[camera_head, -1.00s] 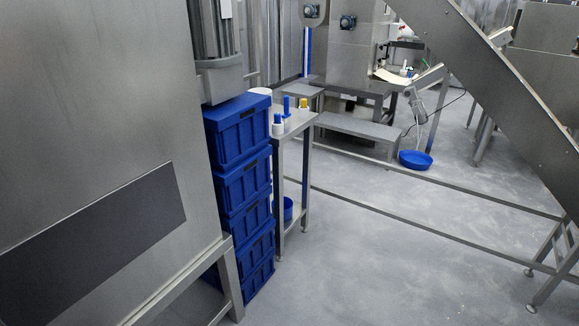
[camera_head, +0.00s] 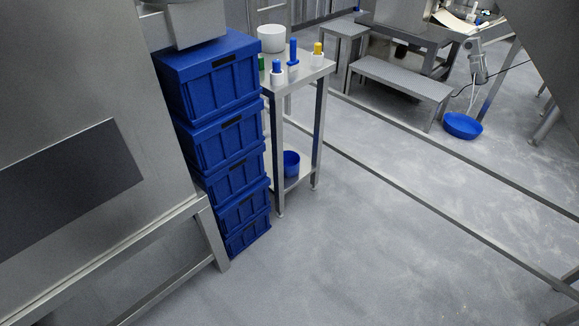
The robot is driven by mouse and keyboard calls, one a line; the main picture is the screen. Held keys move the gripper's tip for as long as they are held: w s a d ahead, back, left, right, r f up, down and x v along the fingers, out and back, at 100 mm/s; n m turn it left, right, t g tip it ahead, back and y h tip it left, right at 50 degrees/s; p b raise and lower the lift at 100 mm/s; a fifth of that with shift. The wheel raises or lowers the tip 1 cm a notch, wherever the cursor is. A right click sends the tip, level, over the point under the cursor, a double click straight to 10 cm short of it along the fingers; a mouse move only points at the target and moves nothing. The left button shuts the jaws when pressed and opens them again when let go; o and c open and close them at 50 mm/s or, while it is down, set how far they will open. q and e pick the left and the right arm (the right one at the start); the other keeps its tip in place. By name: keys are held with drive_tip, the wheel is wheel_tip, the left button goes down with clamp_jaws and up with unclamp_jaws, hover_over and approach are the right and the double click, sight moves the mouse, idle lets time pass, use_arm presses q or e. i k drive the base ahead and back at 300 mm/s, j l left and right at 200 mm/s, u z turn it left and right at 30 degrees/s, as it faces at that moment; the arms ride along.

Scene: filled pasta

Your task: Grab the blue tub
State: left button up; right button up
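A round, shallow blue tub (camera_head: 463,126) stands on the floor at the right, beside the legs of a steel stand. A smaller round blue container (camera_head: 291,164) stands on the lower shelf of a small steel table in the middle. Its left side is near a table leg. Neither of my grippers is in view.
Stacked blue crates (camera_head: 222,142) stand left of the small steel table (camera_head: 290,82), which holds a white tub (camera_head: 271,39) and several coloured-topped items. A low steel step (camera_head: 402,77) is behind. Long low floor rails (camera_head: 400,171) cross the right side. Floor in front is clear.

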sight(292, 159)
drive_tip(key=i+l+u, duration=0.15)
drive_tip(key=i+l, duration=0.7)
